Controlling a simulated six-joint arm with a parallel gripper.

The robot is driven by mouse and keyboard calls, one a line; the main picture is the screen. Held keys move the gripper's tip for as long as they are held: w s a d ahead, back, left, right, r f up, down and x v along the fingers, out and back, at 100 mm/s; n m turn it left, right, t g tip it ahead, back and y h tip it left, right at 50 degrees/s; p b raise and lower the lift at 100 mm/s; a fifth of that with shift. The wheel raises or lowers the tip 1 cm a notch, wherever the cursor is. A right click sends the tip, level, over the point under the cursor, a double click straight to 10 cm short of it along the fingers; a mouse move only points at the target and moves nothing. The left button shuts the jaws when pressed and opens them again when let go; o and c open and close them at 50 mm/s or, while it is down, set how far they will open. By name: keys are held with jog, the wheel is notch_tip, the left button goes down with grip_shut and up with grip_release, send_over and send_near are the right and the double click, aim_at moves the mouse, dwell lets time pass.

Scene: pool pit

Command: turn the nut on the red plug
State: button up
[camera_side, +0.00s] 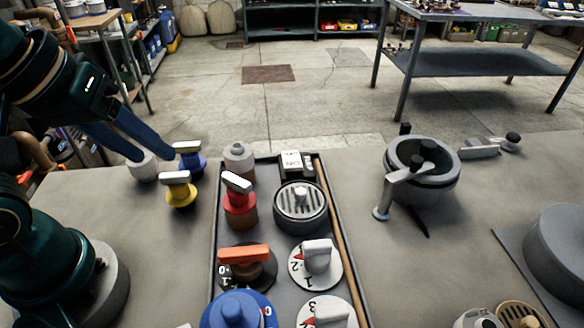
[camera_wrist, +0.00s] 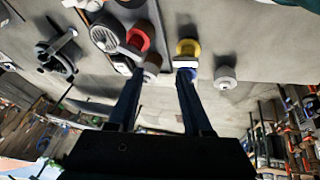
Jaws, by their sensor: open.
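The red plug (camera_side: 240,208) stands upright in the grey tray (camera_side: 216,225), with a pale bar-shaped top piece (camera_side: 236,183), which seems to be its nut, lying at a slant. The red plug (camera_wrist: 139,39) also shows in the wrist view, ahead of and left of the gap between my fingers. My gripper (camera_side: 153,157) is open and empty, left of the tray and behind and left of the red plug. Its two dark blue fingers (camera_wrist: 160,73) are spread apart in the wrist view. The red plug's lower part shows brownish in the side view.
Outside the tray, near my fingers, stand a yellow plug (camera_side: 180,194), a blue plug (camera_side: 189,164) and a grey cylinder (camera_side: 143,168). A grey-topped plug (camera_side: 239,158) and a round slotted drain (camera_side: 300,210) flank the red plug. An orange-handled valve (camera_side: 245,254) stands in front of it.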

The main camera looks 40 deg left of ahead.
jog(key=w+d+r+n+g, duration=0.2)
jog(key=w+n, duration=0.3)
jog(key=n, duration=0.5)
jog(key=n+g, duration=0.3)
send_over(235, 179)
notch_tip(235, 179, down, 4)
jog(key=shift+w+a+f, duration=0.1)
jog(key=shift+a+f, duration=0.05)
jog(key=shift+f, duration=3.1)
grip_shut()
